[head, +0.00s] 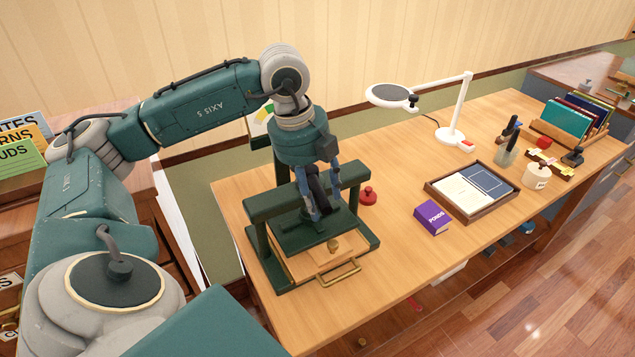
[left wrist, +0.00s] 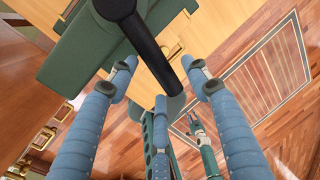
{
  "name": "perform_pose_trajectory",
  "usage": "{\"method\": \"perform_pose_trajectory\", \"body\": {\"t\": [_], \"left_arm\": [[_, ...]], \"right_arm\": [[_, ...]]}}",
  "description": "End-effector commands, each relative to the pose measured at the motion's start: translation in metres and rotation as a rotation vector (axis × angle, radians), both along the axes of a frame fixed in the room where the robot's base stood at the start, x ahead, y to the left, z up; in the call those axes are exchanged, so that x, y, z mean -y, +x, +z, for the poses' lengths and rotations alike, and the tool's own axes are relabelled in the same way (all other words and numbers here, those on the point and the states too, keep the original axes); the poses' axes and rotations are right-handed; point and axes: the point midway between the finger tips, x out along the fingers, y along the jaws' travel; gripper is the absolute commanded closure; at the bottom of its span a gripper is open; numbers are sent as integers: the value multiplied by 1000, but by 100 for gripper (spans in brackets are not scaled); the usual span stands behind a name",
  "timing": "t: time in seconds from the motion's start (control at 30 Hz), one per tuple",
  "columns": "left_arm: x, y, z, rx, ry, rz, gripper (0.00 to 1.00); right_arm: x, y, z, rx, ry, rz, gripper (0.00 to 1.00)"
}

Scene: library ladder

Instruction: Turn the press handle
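The press (head: 262,205) is a dark green frame on the wooden desk, with a wooden lower part, a brass knob and a brass pull in front. Its black handle (head: 317,185) sits at the top, partly hidden by my fingers. My left gripper (head: 324,209) points down over the press from above. In the left wrist view the black handle (left wrist: 152,47) slants between the spread blue fingers of this gripper (left wrist: 158,78). The fingers look apart from the handle; contact cannot be told.
A red knobbed object (head: 368,196) stands close to the right of the press. A purple box (head: 432,217), a wooden tray (head: 475,212) and a white lamp (head: 450,135) are farther right. The wall is behind, and the desk's front edge drops to a wooden floor.

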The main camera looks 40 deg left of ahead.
Motion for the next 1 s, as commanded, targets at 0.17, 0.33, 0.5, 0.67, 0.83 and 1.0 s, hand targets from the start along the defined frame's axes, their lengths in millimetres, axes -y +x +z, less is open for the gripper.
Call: {"method": "perform_pose_trajectory", "body": {"t": [0.17,0.33,0.5,0.67,0.83,1.0], "left_arm": [[0,0,0,-1,1,0,52],[-1,-1,7,1,0,1,52],[-4,-5,37,5,0,2,52],[-7,-11,72,7,-2,-1,52],[-10,-16,101,5,-2,-1,52],[-12,-20,115,1,0,0,52]], "right_arm": [[0,1,0,1,0,0,65],[1,2,0,2,-1,0,65],[0,1,0,1,0,0,65],[0,1,0,1,0,0,65],[0,1,0,1,0,0,65],[-1,1,0,1,0,0,65]]}}
